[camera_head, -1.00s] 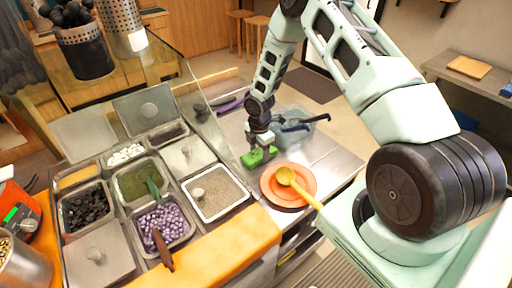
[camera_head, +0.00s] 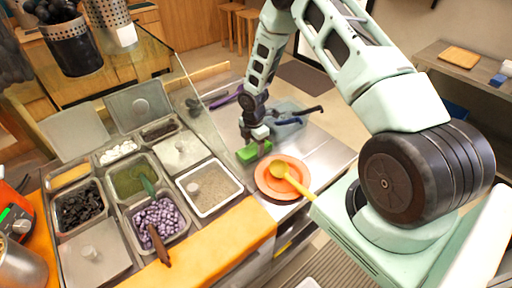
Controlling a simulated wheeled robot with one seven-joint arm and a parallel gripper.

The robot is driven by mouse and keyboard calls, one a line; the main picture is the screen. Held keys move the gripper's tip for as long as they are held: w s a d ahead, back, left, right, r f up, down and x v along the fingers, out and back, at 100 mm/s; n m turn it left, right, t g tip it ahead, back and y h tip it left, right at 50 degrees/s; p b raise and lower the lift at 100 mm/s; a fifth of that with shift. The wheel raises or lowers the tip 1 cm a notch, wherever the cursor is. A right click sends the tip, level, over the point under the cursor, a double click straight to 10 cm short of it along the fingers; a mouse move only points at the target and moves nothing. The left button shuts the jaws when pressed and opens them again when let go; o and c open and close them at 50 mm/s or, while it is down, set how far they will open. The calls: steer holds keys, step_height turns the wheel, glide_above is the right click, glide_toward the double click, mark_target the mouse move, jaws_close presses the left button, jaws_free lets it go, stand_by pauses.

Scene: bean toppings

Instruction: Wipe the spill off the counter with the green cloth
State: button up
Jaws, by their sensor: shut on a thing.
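The green cloth (camera_head: 247,154) is a small bright green block on the steel counter (camera_head: 325,160), just behind the orange plate. My gripper (camera_head: 256,140) points down from above and is shut on the cloth, with the cloth low at the counter's surface. Whether the cloth presses on the counter cannot be told from this angle. I cannot make out a spill; the cloth, the gripper and the plate may hide part of the counter.
An orange plate (camera_head: 269,185) with a yellow ladle (camera_head: 290,181) lies close in front of the cloth. Blue-handled and dark utensils on a clear tray (camera_head: 287,108) lie behind. Topping bins, including a white-rimmed one (camera_head: 233,199), stand left. The counter right of the plate is clear.

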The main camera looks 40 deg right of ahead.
steer(key=shift+w+a, duration=0.1)
steer(key=shift+w, duration=1.65)
step_height(320, 180, up, 8)
steer(key=p, duration=0.5)
